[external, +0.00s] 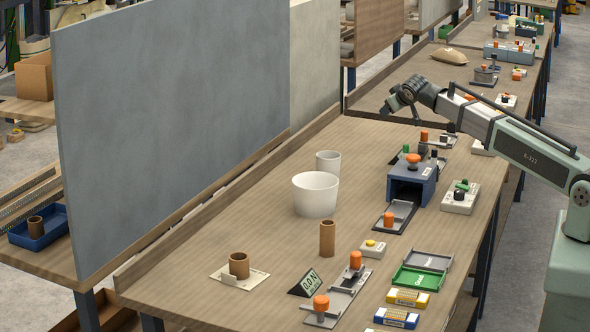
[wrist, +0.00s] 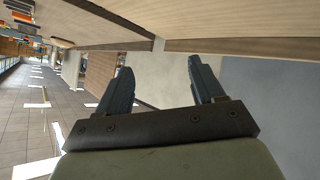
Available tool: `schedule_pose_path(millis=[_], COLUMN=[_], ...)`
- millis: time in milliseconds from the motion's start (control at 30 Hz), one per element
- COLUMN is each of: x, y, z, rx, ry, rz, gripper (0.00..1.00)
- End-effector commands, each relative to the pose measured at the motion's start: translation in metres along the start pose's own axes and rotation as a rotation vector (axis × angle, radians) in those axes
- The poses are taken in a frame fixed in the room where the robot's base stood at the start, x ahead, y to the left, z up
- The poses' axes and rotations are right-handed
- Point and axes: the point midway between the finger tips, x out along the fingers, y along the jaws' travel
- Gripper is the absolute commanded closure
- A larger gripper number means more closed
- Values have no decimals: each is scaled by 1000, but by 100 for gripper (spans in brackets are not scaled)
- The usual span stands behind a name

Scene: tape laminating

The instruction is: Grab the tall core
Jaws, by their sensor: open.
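The tall core (external: 327,239) is a brown cardboard tube standing upright on the wooden table, near its middle. A shorter brown core (external: 239,265) stands on a pale card to its left and nearer the front. My gripper (external: 387,112) is raised over the far part of the table, well behind and to the right of the tall core. In the wrist view my gripper (wrist: 165,75) has its two dark fingers spread apart with nothing between them. The wrist view is turned sideways and shows no core.
A white bowl (external: 316,194) and a white cup (external: 328,163) stand behind the tall core. A blue machine (external: 410,184) with orange knobs is to the right. A slide with orange knobs (external: 338,291) and a green tray (external: 418,278) lie nearby. A grey panel (external: 170,120) borders the left side.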

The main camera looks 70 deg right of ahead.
Motion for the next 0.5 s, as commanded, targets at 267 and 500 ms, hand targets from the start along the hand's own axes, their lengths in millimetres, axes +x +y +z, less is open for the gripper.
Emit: schedule_pose_path(millis=[267,500], x=[-76,-156], y=[-130,-229], z=[-8,0], rx=[-113,-238], ry=[-56,-104], rz=[-206,-391], gripper=[32,32])
